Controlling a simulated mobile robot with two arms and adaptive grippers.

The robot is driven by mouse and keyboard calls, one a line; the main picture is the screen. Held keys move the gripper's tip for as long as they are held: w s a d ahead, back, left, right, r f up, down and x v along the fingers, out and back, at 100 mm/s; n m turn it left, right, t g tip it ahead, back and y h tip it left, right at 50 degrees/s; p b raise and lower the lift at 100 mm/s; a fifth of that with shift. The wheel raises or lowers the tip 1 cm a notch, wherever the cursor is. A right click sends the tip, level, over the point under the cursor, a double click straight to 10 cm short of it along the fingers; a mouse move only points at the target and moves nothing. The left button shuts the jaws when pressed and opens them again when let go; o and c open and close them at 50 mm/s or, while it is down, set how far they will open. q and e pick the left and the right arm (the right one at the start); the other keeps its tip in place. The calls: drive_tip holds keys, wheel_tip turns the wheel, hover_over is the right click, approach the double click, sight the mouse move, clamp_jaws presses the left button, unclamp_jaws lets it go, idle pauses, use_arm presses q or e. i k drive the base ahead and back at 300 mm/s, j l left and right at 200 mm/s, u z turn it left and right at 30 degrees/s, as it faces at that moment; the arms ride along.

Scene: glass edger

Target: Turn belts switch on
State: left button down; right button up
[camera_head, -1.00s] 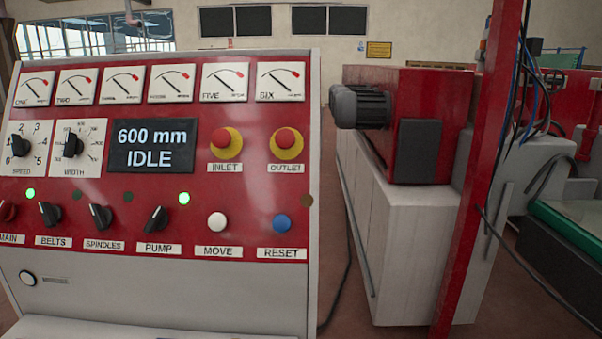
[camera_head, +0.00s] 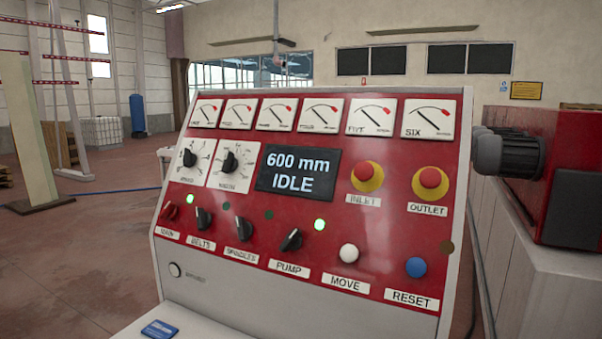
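The BELTS switch (camera_head: 203,218) is a black rotary knob in the lower row of the red control panel (camera_head: 330,245), above the label BELTS (camera_head: 202,243). It sits between the red MAIN switch (camera_head: 169,210) and the black SPINDLES switch (camera_head: 243,228). A green lamp (camera_head: 190,199) glows just above, between MAIN and BELTS. The lamp (camera_head: 227,207) at the upper right of the BELTS knob is dark. The black PUMP switch (camera_head: 291,239) has a lit green lamp (camera_head: 319,224) at its upper right. Neither gripper shows in the view.
The display (camera_head: 298,173) reads 600 mm IDLE. Red INLET (camera_head: 366,174) and OUTLET (camera_head: 431,180) buttons, a white MOVE button (camera_head: 348,253) and a blue RESET button (camera_head: 415,267) are on the right. A red machine with a motor (camera_head: 508,153) stands right. Open floor (camera_head: 80,260) lies left.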

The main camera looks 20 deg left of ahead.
sight(204, 219)
drive_tip(key=u, duration=1.35)
